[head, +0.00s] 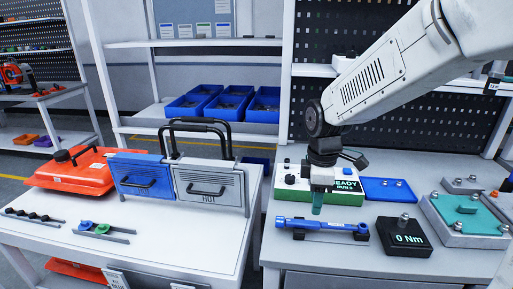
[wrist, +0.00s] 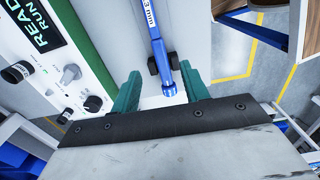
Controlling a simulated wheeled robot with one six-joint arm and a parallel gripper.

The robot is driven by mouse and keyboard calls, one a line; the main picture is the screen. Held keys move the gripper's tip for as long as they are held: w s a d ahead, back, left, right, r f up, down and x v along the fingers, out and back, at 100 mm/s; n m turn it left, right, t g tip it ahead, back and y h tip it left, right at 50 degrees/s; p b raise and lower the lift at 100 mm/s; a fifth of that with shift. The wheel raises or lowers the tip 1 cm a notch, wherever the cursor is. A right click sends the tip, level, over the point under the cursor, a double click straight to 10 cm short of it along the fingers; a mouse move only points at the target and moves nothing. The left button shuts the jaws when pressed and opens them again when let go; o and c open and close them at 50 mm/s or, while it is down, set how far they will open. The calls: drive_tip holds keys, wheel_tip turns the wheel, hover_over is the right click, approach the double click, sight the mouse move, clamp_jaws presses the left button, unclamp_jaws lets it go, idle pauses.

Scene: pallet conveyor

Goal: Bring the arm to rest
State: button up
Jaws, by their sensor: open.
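My gripper (head: 318,200) hangs from my white arm above the right-hand bench in the head view. In the wrist view its two green fingers (wrist: 162,95) stand apart with nothing held between them. A blue torque wrench (head: 322,226) lies on black supports on the bench, close to the gripper. In the wrist view the wrench (wrist: 160,45) lies beyond the fingertips, its near end around the gap between them. I cannot tell the exact height of the fingers above it.
A control box reading READY (head: 345,188) stands right behind the gripper. A torque tester reading 0 Nm (head: 404,236), a blue plate (head: 388,189) and a fixture with a teal part (head: 470,214) are to the right.

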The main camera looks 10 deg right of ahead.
drive_tip(key=shift+s+m, duration=0.15)
drive_tip(key=shift+m, duration=0.25)
drive_tip(key=s+d+r+m, duration=0.1)
drive_tip(key=s+r+m, duration=0.2)
drive_tip(key=s, duration=0.4)
drive_tip(key=s+d+r+m+t, duration=0.1)
drive_tip(key=s+r+m, duration=0.2)
drive_tip(key=s+m, duration=0.3)
drive_tip(key=s+d+r+m, duration=0.1)
drive_tip(key=s+r+m, duration=0.2)
drive_tip(key=s, duration=0.5)
drive_tip(key=shift+s+m, duration=0.4)
drive_tip(key=shift+m, duration=0.3)
drive_tip(key=shift+d, duration=0.1)
drive_tip(key=shift+c, duration=1)
drive_tip(key=shift+d, duration=0.15)
